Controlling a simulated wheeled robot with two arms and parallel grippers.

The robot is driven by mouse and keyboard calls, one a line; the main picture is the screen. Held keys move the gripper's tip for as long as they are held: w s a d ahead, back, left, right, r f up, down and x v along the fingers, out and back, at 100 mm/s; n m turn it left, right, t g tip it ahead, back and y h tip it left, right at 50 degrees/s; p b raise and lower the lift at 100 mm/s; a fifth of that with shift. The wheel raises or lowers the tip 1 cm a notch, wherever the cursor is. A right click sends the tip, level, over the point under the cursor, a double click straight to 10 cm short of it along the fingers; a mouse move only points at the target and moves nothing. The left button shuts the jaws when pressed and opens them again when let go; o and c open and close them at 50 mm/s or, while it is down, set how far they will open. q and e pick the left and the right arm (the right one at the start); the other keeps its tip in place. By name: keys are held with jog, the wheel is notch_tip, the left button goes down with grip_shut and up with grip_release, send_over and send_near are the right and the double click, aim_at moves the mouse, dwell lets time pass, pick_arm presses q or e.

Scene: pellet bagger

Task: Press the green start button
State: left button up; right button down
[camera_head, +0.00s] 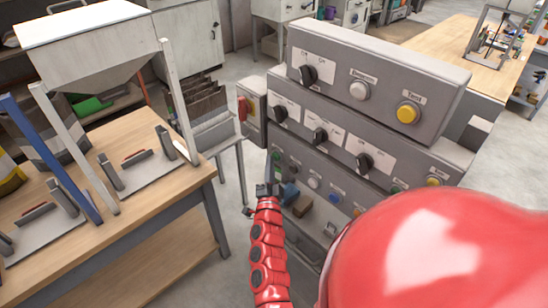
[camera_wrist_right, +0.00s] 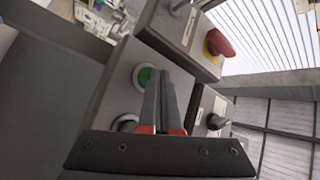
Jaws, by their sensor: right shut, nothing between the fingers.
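The green button (camera_wrist_right: 146,77) shows in the right wrist view, set in a pale ring on a grey panel face. The closed fingers of my right gripper (camera_wrist_right: 161,80) are just right of it in that view and overlap its right edge. I cannot tell whether they touch it. In the head view my right gripper (camera_head: 262,191) is at the lower left end of the grey control panel (camera_head: 398,62). Nothing is between its fingers. My left gripper is not in view.
The panel carries black knobs (camera_head: 308,75) and a yellow button (camera_head: 408,112). A red knob (camera_wrist_right: 219,43) sticks out near the fingers in the wrist view. A wooden workbench (camera_head: 160,208) with a hopper stands at left.

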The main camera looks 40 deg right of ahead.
jog(key=shift+d, duration=0.2)
jog(key=shift+a, duration=0.1)
jog(key=shift+a, duration=0.7)
jog(key=a+p, duration=0.1)
jog(key=a, duration=0.5)
jog(key=shift+s, duration=0.3)
dwell(0.3)
